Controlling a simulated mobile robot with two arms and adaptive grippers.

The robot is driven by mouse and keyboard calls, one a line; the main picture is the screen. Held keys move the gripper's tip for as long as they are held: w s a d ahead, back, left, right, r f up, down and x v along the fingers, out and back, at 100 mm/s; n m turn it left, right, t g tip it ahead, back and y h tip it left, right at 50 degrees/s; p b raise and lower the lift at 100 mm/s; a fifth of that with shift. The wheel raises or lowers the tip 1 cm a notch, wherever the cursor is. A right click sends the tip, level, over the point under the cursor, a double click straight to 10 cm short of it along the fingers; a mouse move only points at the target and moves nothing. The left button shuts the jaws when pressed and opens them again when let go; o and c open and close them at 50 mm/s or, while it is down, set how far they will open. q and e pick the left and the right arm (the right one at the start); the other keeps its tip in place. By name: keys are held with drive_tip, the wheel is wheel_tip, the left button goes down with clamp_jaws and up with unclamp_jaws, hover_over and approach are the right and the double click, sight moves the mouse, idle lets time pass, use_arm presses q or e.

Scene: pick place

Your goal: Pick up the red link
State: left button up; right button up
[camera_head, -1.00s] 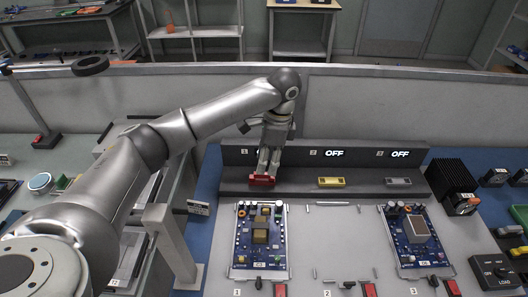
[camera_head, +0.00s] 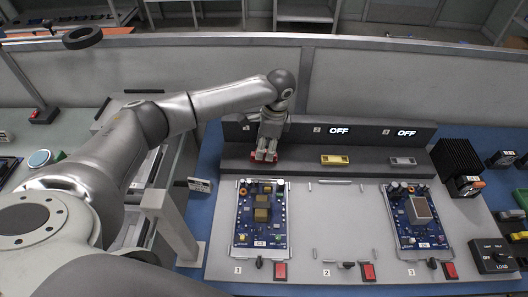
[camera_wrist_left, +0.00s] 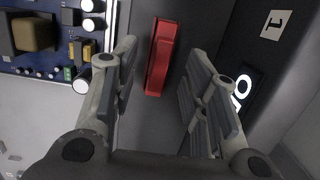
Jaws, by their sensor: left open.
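The red link (camera_wrist_left: 161,58) lies on the dark grey ledge (camera_head: 300,165) at station 1. In the left wrist view it sits between the two spread fingers of my left gripper (camera_wrist_left: 158,95), toward their tips, with a gap on each side. In the head view my left gripper (camera_head: 266,155) points down over the red link (camera_head: 257,158), and its fingers hide part of it. The left gripper is open and holds nothing. My right gripper is not in view.
A yellow link (camera_head: 335,160) and a grey link (camera_head: 403,161) lie farther right on the ledge. A blue circuit board (camera_head: 246,215) is in front of station 1, another (camera_head: 425,235) at station 3. A black finned block (camera_head: 456,165) stands right of the ledge.

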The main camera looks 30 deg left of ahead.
use_arm(q)
drive_tip(key=shift+s+a+f, duration=0.1)
drive_tip(key=shift+f, duration=0.8)
drive_tip(key=c, duration=0.3)
clamp_jaws()
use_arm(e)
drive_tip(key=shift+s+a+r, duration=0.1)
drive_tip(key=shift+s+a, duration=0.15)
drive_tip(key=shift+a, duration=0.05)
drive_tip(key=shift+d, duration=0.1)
